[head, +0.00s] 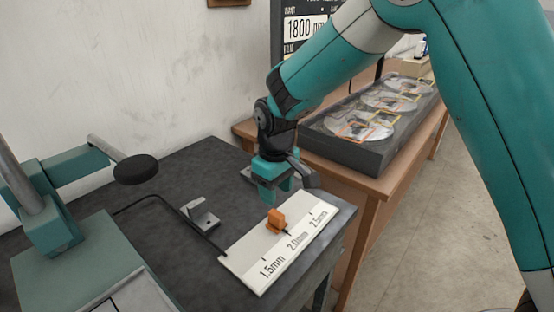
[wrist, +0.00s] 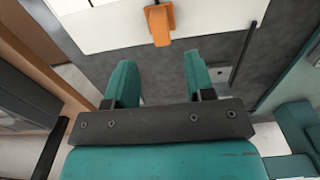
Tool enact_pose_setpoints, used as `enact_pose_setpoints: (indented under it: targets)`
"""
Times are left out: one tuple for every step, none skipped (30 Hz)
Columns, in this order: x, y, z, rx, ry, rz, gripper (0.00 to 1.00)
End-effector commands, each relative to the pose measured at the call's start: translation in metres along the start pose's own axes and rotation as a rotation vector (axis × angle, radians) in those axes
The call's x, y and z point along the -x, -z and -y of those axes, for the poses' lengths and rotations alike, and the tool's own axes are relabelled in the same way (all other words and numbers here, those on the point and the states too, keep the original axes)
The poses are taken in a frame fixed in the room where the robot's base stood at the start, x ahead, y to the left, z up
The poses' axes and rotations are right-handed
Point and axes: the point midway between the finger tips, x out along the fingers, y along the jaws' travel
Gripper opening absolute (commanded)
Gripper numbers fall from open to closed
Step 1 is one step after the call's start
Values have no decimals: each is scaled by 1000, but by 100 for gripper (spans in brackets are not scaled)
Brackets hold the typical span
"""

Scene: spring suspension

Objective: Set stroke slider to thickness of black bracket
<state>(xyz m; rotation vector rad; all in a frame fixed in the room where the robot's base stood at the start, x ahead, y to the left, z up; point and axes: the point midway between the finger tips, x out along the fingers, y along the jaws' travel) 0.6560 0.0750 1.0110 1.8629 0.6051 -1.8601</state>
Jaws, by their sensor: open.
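The stroke slider's orange knob (head: 276,220) stands on a white scale plate (head: 250,262) marked 1.5mm, 2.0mm and 2.5mm. The knob is near the 2.0mm mark; its exact setting is hard to tell. The knob also shows in the wrist view (wrist: 159,24), ahead of the fingers. My gripper (head: 273,194) is open and empty, just behind and above the knob, not around it. Its two teal fingers (wrist: 160,80) are spread apart in the wrist view. I cannot pick out a black bracket for certain. A small grey bracket (head: 201,214) stands on the dark bench.
A teal stand with a black disc (head: 136,169) is at the left. A dark tray (head: 345,149) of clear discs with coloured frames lies on a wooden table at the right. A display (head: 301,28) reading 1800 stands behind. The dark bench (head: 185,165) is mostly bare behind the grey bracket.

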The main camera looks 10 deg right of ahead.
Motion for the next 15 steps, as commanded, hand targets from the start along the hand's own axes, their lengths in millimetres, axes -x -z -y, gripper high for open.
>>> enact_pose_setpoints:
  targets:
    - [13,0,0,0,-1,-6,49]
    - [21,1,0,0,-2,-7,49]
    - [31,1,0,0,-2,-7,49]
    - [38,1,0,0,-1,-6,49]
    - [45,1,0,0,-1,-5,49]
    - [54,1,0,0,-1,-5,49]
    - [60,1,0,0,-1,-5,49]
    - [66,1,0,0,-1,-5,49]
    - [72,1,0,0,-1,-4,49]
    - [76,1,0,0,-1,-3,49]
    - [80,1,0,0,-1,-3,49]
    - [85,1,0,0,-1,-3,49]
    - [88,1,0,0,0,-2,49]
    - [90,1,0,0,0,-2,49]
    - [92,0,0,0,0,-1,49]
